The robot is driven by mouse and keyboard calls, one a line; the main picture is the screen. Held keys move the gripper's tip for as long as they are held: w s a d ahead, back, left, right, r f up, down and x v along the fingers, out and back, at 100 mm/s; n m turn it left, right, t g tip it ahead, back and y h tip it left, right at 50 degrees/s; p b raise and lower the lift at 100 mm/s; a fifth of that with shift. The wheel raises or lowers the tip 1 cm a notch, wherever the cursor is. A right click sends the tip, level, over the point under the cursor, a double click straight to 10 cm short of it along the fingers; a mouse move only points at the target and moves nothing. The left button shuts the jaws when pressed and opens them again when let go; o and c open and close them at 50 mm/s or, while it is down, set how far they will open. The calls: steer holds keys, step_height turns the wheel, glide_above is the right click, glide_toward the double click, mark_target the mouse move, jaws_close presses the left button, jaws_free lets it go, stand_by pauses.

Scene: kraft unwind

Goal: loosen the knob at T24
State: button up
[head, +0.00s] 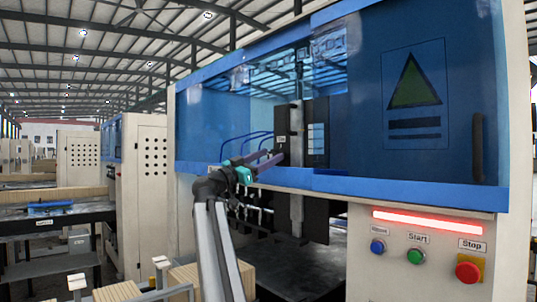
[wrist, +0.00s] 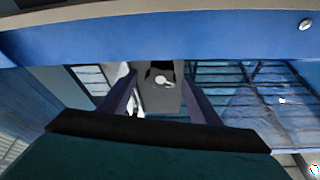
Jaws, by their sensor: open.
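My gripper (head: 273,159) is open, its two dark purple fingers reaching in at the window opening of the blue machine, toward a dark upright unit (head: 289,118) with a small pale label. In the wrist view the spread fingers of my gripper (wrist: 160,88) flank a grey block (wrist: 162,102). A small light round part (wrist: 161,79), which may be the knob, shows on the block between the fingers. I cannot read T24 on any label. The fingers do not visibly close on anything, and the knob's contact with them cannot be told.
A blue machine beam (wrist: 160,28) crosses the wrist view close by. On the cream panel are a lit red bar (head: 434,224), a blue button (head: 377,247), a green button (head: 414,257) and a red stop button (head: 467,271). Stacked boards (head: 118,292) stand at the lower left.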

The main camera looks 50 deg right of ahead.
steer(key=shift+d+r, duration=0.1)
steer(key=shift+d, duration=0.15)
steer(key=c, duration=0.9)
steer(key=shift+d, duration=0.15)
steer(key=shift+c, duration=0.8)
steer(key=shift+a, duration=0.2)
